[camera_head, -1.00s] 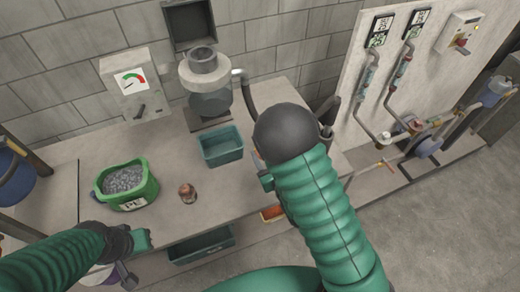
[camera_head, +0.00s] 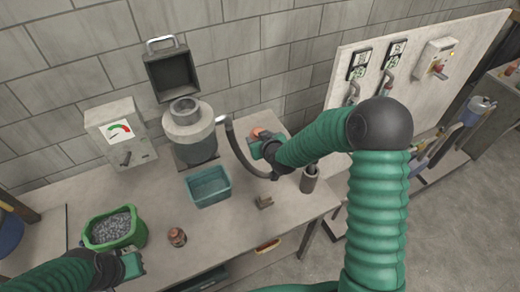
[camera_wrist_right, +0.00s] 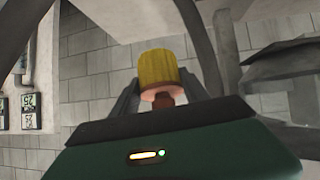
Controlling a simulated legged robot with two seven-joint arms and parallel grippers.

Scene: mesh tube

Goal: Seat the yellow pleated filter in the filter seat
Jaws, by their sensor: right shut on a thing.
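My right gripper (camera_head: 262,144) is shut on the yellow pleated filter (camera_wrist_right: 158,68), held by its brown stub below a pinkish end cap. In the head view only a small orange-pink part of the filter (camera_head: 260,132) shows, above the back right of the bench. A grey cylindrical housing (camera_head: 190,136) with an open-looking round top stands to its left, apart from it. It may be the filter seat; the inside is not clear. My left gripper (camera_head: 132,264) is at the lower left, near the green tub; its jaws are too unclear to read.
The bench (camera_head: 250,225) holds a teal bin (camera_head: 208,187), a green tub of grey granules (camera_head: 115,229), a small brown knobbed object (camera_head: 177,237) and a gauge box (camera_head: 122,133). A dark hose (camera_head: 240,150) runs from the housing near my right gripper. An open dark box (camera_head: 172,74) is above.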

